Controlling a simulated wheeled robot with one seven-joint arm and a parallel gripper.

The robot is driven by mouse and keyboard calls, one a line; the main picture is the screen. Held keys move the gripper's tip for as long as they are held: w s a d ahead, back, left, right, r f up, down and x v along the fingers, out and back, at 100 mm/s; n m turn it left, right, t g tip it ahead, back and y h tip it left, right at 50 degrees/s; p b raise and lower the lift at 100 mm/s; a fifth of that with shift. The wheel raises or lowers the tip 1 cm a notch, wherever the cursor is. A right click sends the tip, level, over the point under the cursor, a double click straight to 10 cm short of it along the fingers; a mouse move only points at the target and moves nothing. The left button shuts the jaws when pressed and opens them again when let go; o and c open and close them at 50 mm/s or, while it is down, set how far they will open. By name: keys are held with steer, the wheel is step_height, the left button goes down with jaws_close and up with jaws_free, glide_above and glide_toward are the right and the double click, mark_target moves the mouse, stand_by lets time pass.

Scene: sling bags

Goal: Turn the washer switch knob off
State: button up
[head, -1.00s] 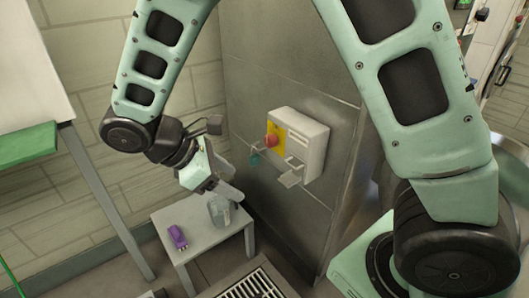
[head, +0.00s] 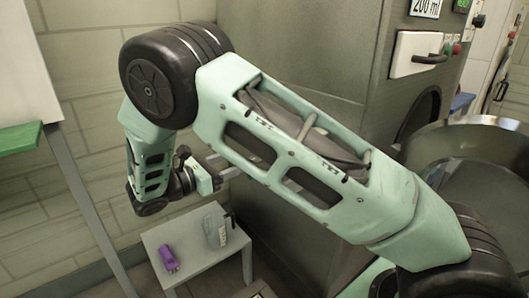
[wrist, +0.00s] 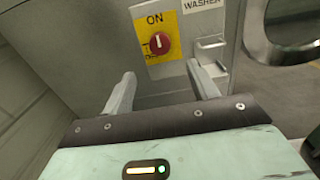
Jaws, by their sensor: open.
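The washer switch knob (wrist: 159,43) is red and round on a yellow plate (wrist: 150,22) in the wrist view. Its white mark points up toward the word ON; an OFF label, partly hidden by the knob, sits at lower left. A WASHER sign (wrist: 203,5) is at upper right. My gripper (wrist: 161,69) is open and empty. Its two fingers point toward the panel, one on each side below the knob in the picture, with no visible contact. In the head view my gripper (head: 222,168) is beside the grey wall, and my arm hides the knob.
A white bracket (wrist: 208,62) sticks out right of the knob. A small table (head: 190,248) below holds a purple object (head: 168,258) and a clear bottle (head: 215,231). A large metal bowl (head: 470,150) is at right. A tiled wall stands at left.

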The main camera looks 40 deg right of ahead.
steer(key=d, duration=1.1)
steer(key=shift+w+d+b, duration=0.2)
steer(key=shift+d+b, duration=0.05)
steer(key=shift+b, duration=0.2)
steer(key=c, duration=1)
steer(key=shift+r+p, duration=0.1)
steer(key=shift+p, duration=0.35)
steer(key=n+p, duration=1.7)
steer(key=p, duration=0.1)
steer(key=shift+s+n, duration=0.15)
steer(key=shift+n, duration=0.25)
